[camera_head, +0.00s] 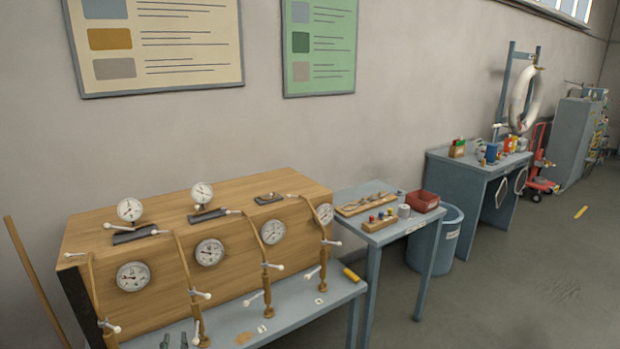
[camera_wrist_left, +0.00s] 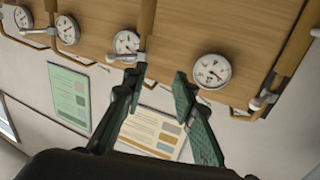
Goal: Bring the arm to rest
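My left gripper (camera_wrist_left: 158,78) shows in the left wrist view with its two dark green fingers apart and nothing between them. Its fingertips (camera_head: 176,340) just enter the bottom edge of the head view, in front of the wooden gauge panel (camera_head: 95,235). In the left wrist view the panel (camera_wrist_left: 185,25) appears upside down beyond the fingers. One fingertip overlaps a brass pipe with a white-handled valve in that view; I cannot tell whether they touch. The rest of the left arm is hidden in the head view. My right gripper is in neither view.
The panel carries round gauges (camera_head: 133,276) and upright brass pipes (camera_head: 192,290) and stands on a blue-grey bench (camera_head: 300,305). A side table (camera_head: 385,236) with a red bin (camera_head: 422,201) and a blue bucket (camera_head: 447,238) stand right.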

